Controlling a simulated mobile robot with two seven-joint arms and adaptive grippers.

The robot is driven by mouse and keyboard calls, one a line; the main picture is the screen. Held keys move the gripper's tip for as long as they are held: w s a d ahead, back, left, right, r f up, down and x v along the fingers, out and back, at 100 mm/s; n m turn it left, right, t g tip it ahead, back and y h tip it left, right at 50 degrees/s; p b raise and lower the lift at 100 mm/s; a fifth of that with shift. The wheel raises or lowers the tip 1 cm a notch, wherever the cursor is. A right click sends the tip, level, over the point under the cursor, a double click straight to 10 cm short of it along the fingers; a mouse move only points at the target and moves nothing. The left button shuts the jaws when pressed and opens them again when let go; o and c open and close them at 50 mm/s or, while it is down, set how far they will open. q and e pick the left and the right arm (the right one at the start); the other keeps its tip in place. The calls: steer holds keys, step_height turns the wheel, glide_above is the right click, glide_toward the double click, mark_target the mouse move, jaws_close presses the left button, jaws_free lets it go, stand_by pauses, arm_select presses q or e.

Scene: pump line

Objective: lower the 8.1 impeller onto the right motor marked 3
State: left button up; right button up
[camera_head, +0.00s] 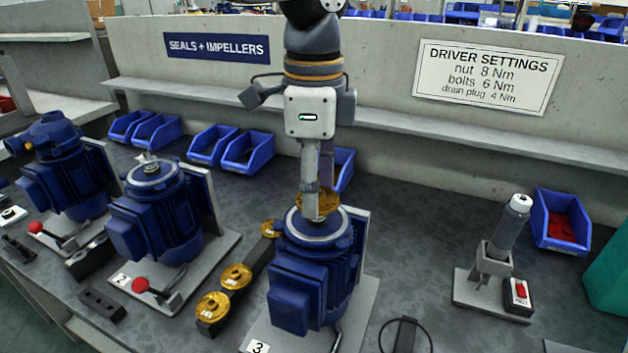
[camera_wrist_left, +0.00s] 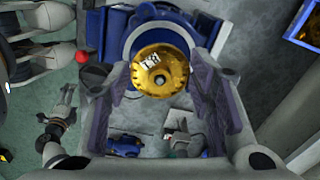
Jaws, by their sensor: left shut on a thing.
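My left gripper (camera_head: 317,208) comes down from above over the motor marked 3 (camera_head: 312,268). It is shut on a golden impeller (camera_head: 329,202), which also shows between the fingers in the left wrist view (camera_wrist_left: 160,72). The motor stands upright on a pale plate with a "3" tag. My right gripper is not in view.
Golden impellers (camera_head: 213,307) sit on a dark rack left of motor 3. The motor marked 2 (camera_head: 155,215) and another blue motor (camera_head: 65,175) stand further left. A driver in a stand (camera_head: 505,240) and a blue bin (camera_head: 562,222) are at right. A shelf runs behind.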

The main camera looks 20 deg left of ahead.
arm_select(q)
steer(key=shift+f, duration=0.2)
steer(key=o, duration=1.2)
steer(key=shift+o, duration=0.4)
steer(key=o, duration=0.5)
steer(key=shift+o, duration=0.6)
steer(key=shift+r, duration=4.5)
